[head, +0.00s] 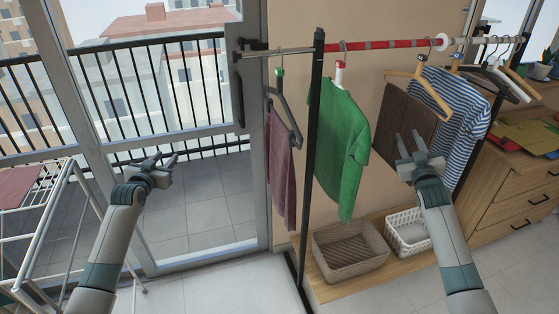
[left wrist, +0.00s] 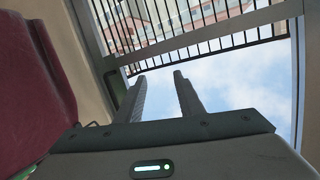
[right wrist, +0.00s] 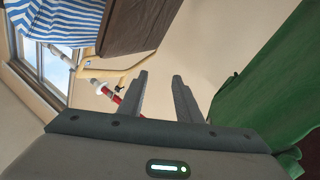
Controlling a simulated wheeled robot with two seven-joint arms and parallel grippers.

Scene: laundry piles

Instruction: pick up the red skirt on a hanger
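The red skirt (head: 281,165), a dull dark red, hangs from a dark hanger (head: 284,112) with a green piece at its hook, at the left end of the rail. Part of it also shows large at the left edge of the left wrist view (left wrist: 32,95). My left gripper (head: 164,160) is open and empty, well to the left of the skirt, in front of the glass door. My right gripper (head: 411,148) is open and empty, in front of the brown cloth. Its parted fingers also show in the right wrist view (right wrist: 159,85).
A green shirt (head: 342,135) hangs right of the skirt, past a black rack post (head: 315,130). A brown cloth (head: 404,117) and a striped shirt (head: 466,110) hang further right. Baskets (head: 349,236) stand on the low shelf. A white drying rack (head: 45,215) stands at the left.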

